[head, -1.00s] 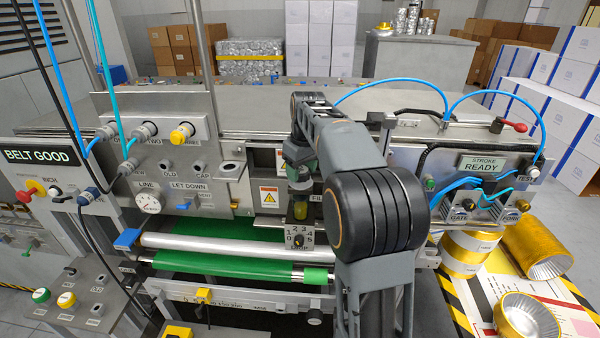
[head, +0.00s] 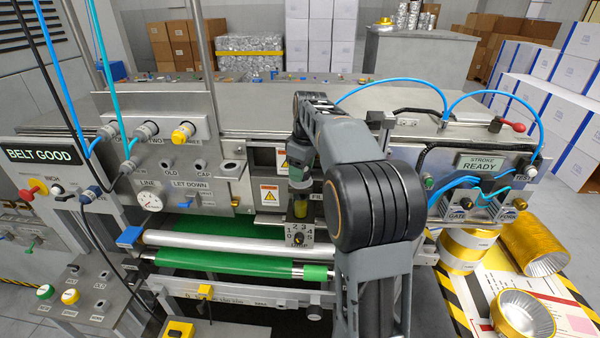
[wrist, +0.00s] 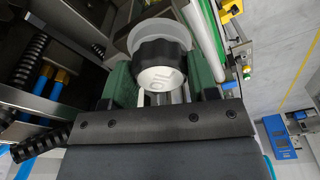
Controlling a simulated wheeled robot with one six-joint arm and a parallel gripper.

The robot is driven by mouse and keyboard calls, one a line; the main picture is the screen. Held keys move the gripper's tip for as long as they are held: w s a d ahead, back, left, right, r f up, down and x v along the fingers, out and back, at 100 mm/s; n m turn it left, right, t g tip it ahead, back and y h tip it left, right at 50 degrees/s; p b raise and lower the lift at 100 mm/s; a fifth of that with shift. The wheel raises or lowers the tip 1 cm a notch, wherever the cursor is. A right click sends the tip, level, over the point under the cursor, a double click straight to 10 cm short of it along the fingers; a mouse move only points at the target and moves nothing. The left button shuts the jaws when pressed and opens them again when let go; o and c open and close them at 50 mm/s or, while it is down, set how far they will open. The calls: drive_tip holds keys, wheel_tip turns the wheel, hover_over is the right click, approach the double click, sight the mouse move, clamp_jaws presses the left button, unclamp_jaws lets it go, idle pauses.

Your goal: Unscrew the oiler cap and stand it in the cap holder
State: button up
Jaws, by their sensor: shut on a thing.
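The oiler cap (wrist: 160,78) is pale on its end face, with lettering, and has a black ridged band. In the wrist view it sits between the two green fingers of my gripper (wrist: 163,85), which is shut on it. A grey round collar (wrist: 157,38) shows behind it. In the head view my gripper (head: 301,160) points down over the oiler, whose yellow body (head: 300,208) shows below the dark band. I cannot tell whether the cap is still threaded on.
The silver roller (head: 215,240) and green belt (head: 225,258) lie below the oiler. My arm hides the middle of the machine.

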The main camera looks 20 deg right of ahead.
drive_tip(key=shift+n+p, duration=0.65)
drive_tip(key=shift+n, duration=1.65)
drive_tip(key=shift+g, duration=0.3)
drive_tip(key=shift+r+n+p, duration=0.1)
drive_tip(key=shift+n+p, duration=0.2)
drive_tip(key=shift+n, duration=0.4)
drive_tip(key=n, duration=0.4)
drive_tip(key=shift+w+n+g+y, duration=0.1)
drive_tip(key=shift+n+g+y, duration=0.2)
drive_tip(key=shift+r, duration=0.65)
drive_tip(key=shift+r, duration=1)
